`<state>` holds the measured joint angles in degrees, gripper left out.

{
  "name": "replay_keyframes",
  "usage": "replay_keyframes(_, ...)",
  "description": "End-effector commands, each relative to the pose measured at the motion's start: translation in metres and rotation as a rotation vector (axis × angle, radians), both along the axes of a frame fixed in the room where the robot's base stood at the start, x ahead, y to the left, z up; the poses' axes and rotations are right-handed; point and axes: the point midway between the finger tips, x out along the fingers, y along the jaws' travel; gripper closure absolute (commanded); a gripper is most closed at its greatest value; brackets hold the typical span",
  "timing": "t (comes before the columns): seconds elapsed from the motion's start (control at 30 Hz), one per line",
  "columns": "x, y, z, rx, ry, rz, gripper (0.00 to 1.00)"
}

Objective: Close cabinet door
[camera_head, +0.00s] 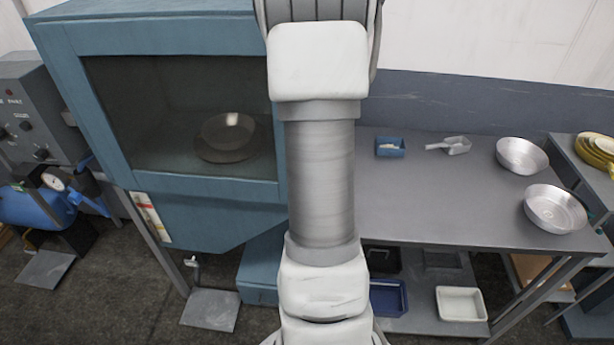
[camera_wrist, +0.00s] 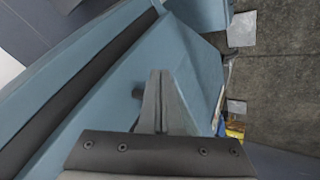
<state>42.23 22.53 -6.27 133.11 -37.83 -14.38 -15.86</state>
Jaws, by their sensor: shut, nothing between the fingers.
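The blue cabinet (camera_head: 210,215) stands at the left in the head view. Its front has a blue frame around a dark glass window (camera_head: 150,90), and a metal pan (camera_head: 228,132) shows behind the glass. My arm covers the cabinet's right side, and my gripper is hidden in that view. In the wrist view my gripper (camera_wrist: 160,74) is shut and empty, over or against a blue cabinet surface (camera_wrist: 150,50); I cannot tell whether it touches. A small dark knob (camera_wrist: 137,93) is beside the fingers. I cannot tell whether the door is fully shut.
A grey table (camera_head: 440,205) to the right holds two metal pans (camera_head: 522,155), a small blue box (camera_head: 390,148) and a scoop (camera_head: 449,146). Trays (camera_head: 460,304) lie on its lower shelf. A blue tank (camera_head: 35,208) and control box (camera_head: 30,110) stand left.

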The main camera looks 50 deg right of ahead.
Motion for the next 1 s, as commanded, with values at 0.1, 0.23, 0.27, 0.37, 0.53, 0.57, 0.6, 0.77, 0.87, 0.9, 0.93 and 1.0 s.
replay_keyframes(0.1, -0.018, 0.003, 0.028, -0.003, -0.003, -0.006, 1.00)
replay_keyframes(0.23, -0.035, 0.008, 0.054, -0.002, -0.001, -0.005, 1.00)
replay_keyframes(0.27, -0.039, 0.009, 0.058, -0.002, -0.001, -0.005, 1.00)
replay_keyframes(0.37, -0.048, 0.012, 0.069, -0.002, 0.000, -0.003, 1.00)
replay_keyframes(0.53, -0.056, 0.015, 0.078, -0.002, 0.000, -0.001, 1.00)
replay_keyframes(0.57, -0.056, 0.015, 0.078, -0.001, 0.000, -0.002, 1.00)
replay_keyframes(0.6, -0.057, 0.015, 0.079, 0.000, 0.000, -0.002, 1.00)
replay_keyframes(0.77, -0.058, 0.016, 0.079, 0.000, 0.002, -0.001, 1.00)
replay_keyframes(0.87, -0.058, 0.016, 0.079, 0.000, 0.001, 0.000, 1.00)
replay_keyframes(0.9, -0.057, 0.016, 0.079, -0.002, 0.000, 0.000, 1.00)
replay_keyframes(0.93, -0.055, 0.017, 0.080, -0.004, -0.003, 0.001, 1.00)
replay_keyframes(1.0, -0.045, 0.020, 0.084, -0.014, -0.015, 0.006, 1.00)
